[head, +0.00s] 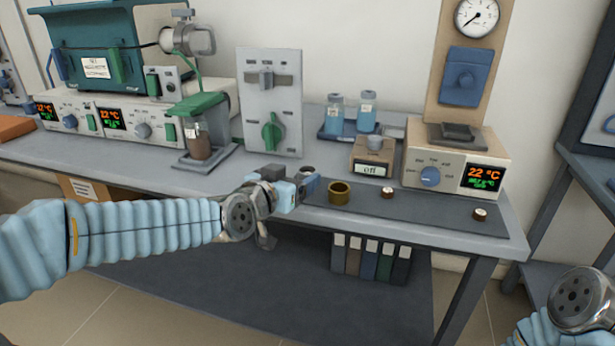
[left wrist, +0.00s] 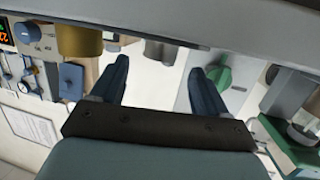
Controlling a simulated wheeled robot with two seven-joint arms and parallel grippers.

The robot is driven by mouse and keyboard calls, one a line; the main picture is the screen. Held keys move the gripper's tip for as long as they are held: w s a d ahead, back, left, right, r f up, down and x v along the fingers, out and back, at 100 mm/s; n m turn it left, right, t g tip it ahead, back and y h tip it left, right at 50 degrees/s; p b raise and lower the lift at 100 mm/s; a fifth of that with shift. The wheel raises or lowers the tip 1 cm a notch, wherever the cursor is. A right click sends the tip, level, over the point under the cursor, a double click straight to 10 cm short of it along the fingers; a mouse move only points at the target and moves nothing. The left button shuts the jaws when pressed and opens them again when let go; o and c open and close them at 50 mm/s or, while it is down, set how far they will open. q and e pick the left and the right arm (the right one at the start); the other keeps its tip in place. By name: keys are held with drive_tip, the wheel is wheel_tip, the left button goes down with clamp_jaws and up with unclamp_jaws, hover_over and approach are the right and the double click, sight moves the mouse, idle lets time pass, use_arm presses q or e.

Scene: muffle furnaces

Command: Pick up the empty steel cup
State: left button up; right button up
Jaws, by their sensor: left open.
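A small grey steel cup (head: 308,170) stands on the bench, partly hidden behind my left gripper (head: 299,188). Its contents cannot be made out. In the left wrist view a grey cylinder (left wrist: 159,49), which looks like this cup, shows beyond and between the two blue fingers of my left gripper (left wrist: 160,66). The fingers are apart and hold nothing.
A brass cup (head: 340,191) stands just right of my left gripper; it also shows in the left wrist view (left wrist: 79,40). The control box (head: 447,160) and knob panel (head: 270,100) stand behind.

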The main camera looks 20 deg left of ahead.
sight(311, 167)
use_arm(q)
drive_tip(key=x, duration=0.3)
drive_tip(key=shift+w+f, duration=0.1)
drive_tip(key=shift+w, duration=0.15)
drive_tip(key=shift+c, duration=0.4)
drive_tip(key=c, duration=0.9)
drive_tip(key=shift+c, duration=0.9)
